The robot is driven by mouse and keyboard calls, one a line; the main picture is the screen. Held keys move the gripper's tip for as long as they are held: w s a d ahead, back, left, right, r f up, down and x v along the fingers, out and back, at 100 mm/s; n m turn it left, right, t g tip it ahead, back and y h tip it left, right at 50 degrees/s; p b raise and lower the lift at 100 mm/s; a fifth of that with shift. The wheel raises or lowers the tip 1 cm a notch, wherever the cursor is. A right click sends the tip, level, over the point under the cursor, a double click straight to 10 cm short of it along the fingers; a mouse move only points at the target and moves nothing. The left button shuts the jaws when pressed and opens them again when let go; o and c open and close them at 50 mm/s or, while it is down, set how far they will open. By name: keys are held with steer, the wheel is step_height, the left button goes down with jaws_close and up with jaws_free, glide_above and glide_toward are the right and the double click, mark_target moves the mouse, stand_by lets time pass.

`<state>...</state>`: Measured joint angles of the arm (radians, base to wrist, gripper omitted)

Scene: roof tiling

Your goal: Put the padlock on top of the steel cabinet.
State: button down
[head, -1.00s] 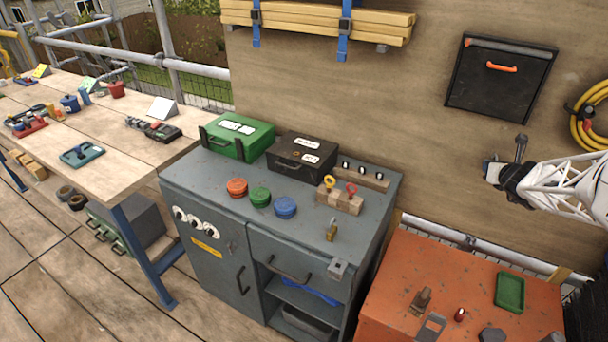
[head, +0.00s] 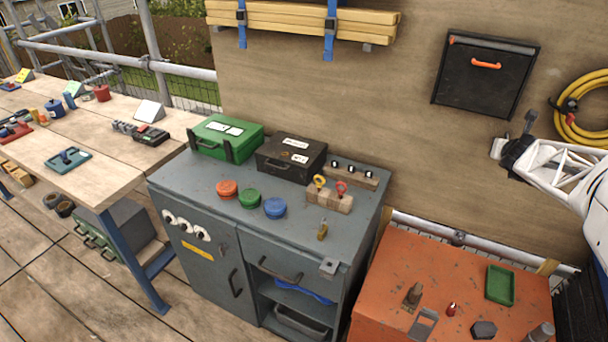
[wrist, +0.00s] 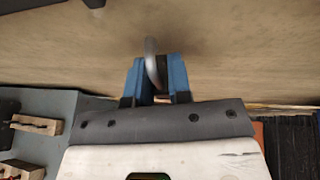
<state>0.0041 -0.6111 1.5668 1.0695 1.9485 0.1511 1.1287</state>
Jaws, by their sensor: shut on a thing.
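The steel cabinet (head: 335,215) is grey and stands in the middle of the head view, with a flat top holding several items. My gripper (head: 498,149) is at the right in the head view, above the orange chest and away from the cabinet; its fingers are hard to make out there. In the wrist view its blue fingers (wrist: 158,78) are shut on a grey curved bar (wrist: 151,62), which looks like the padlock's shackle. The rest of the held thing is hidden. A small brass-coloured item (head: 322,231) stands on the cabinet top near its front edge.
On the cabinet are a green case (head: 225,139), a black case (head: 290,160), red, green and blue round lids, and wooden blocks. Bare top lies around the lids and front right. The orange chest (head: 420,270) bears several small items. A black box (head: 486,80) hangs on the wall.

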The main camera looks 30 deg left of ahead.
steer(key=shift+s+a+r+m+h, duration=0.1)
steer(key=shift+a+r+m+h, duration=0.1)
steer(key=shift+r+m+h, duration=0.3)
steer(key=shift+s+a+r+m+h, duration=0.1)
steer(key=shift+a+r+m+h, duration=0.05)
steer(key=shift+r+m+h, duration=0.35)
steer(key=shift+m+h, duration=0.6)
steer(key=shift+h, duration=0.2)
steer(key=s+a+f, duration=0.2)
steer(key=s+a, duration=0.5)
steer(key=a, duration=0.5)
steer(key=s+a+f, duration=0.3)
steer(key=s+a, duration=0.5)
steer(key=a, duration=0.5)
steer(key=s+a+f, duration=0.3)
steer(key=s+a, duration=0.4)
steer(key=a, duration=0.6)
steer(key=shift+s+a+f, duration=0.15)
steer(key=shift+a, duration=0.1)
steer(key=s+a+f, duration=0.2)
steer(key=s+a, duration=0.2)
steer(key=s, duration=0.2)
steer(key=s+a+f+n+y, duration=0.1)
steer(key=s+a, duration=0.3)
steer(key=s, duration=0.3)
steer(key=shift+a+f+y, duration=0.3)
steer(key=shift+a+f, duration=0.05)
steer(key=shift+f, duration=0.05)
steer(key=shift+f, duration=0.1)
